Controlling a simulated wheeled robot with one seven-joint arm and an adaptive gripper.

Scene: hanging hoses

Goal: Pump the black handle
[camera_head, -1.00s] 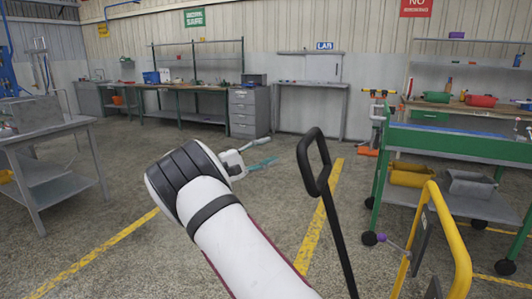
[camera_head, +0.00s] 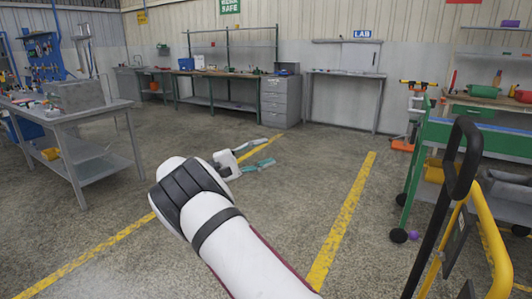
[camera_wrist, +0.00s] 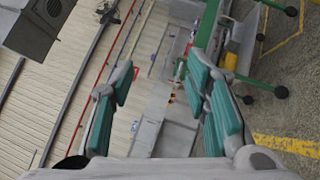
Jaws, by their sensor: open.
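The black handle (camera_head: 462,150) is a looped grip on a long black shaft at the right of the head view. It stands tilted beside a yellow tube frame (camera_head: 486,243). My gripper (camera_head: 258,154) is near the middle of the head view, well to the left of the handle and apart from it. In the wrist view my gripper (camera_wrist: 166,100) shows its teal finger pads spread wide, with nothing between them. The handle does not show in the wrist view.
A green wheeled cart (camera_head: 476,139) stands behind the handle at the right. A grey metal table (camera_head: 85,118) stands at the left. A grey drawer cabinet (camera_head: 280,101) and benches line the back wall. The floor around my arm is clear, with yellow lines (camera_head: 345,215).

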